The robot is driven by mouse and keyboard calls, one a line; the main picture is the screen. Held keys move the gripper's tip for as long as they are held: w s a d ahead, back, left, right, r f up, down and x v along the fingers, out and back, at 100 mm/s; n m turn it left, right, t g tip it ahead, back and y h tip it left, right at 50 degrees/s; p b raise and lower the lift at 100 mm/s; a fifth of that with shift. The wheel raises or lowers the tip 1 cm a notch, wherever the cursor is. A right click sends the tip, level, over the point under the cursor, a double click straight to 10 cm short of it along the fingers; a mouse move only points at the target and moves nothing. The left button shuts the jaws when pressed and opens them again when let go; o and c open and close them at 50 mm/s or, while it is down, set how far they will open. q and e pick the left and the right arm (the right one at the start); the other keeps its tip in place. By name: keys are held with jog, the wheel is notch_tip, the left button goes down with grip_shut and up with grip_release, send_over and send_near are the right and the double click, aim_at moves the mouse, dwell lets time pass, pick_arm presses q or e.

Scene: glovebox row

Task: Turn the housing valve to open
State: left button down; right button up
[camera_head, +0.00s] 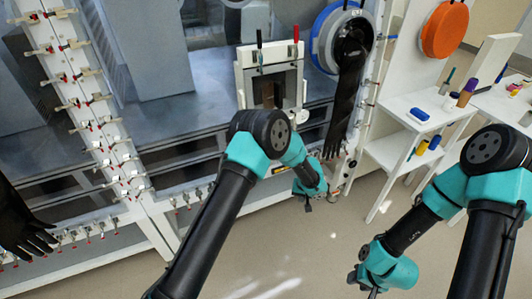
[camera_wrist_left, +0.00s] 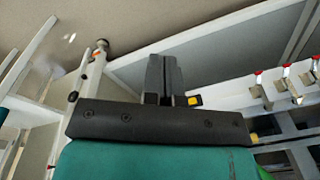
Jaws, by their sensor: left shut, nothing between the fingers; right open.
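I cannot pick out the housing valve with certainty in either view. The glovebox front (camera_head: 200,150) has a white-framed hatch (camera_head: 245,75) with two levers on top, one black and one red. A small yellow part (camera_head: 280,170) shows low on the front beside my left arm; I cannot tell whether it belongs to the valve. My left gripper (camera_head: 318,204) points down in front of the lower frame, right of the hatch. In the left wrist view its fingers (camera_wrist_left: 164,75) are together and empty. My right gripper (camera_head: 362,285) hangs open above the floor at the lower right, with nothing in it.
A black glove (camera_head: 347,95) hangs from a round blue-rimmed port right of the hatch. Another black glove (camera_head: 25,225) hangs at the far left. Rows of red-tipped clamps line the white frame posts (camera_head: 110,130). White shelves (camera_head: 400,150) with small items stand right. The floor between is clear.

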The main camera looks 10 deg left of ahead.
pick_arm(q)
jog(key=w+a+r+t+y, duration=0.2)
jog(key=w+a+r+y, duration=0.1)
jog(key=r, duration=0.5)
jog(key=w+a+r+t+y, duration=0.2)
jog(key=w+a+r+y, duration=0.2)
jog(key=a+r+y, duration=0.2)
notch_tip(320, 180, up, 2)
jog(key=shift+w+a+r+t+y, duration=0.2)
jog(key=shift+r+t+y, duration=0.1)
jog(key=shift+y, duration=0.7)
jog(key=shift+f, duration=0.1)
jog(key=x, duration=1)
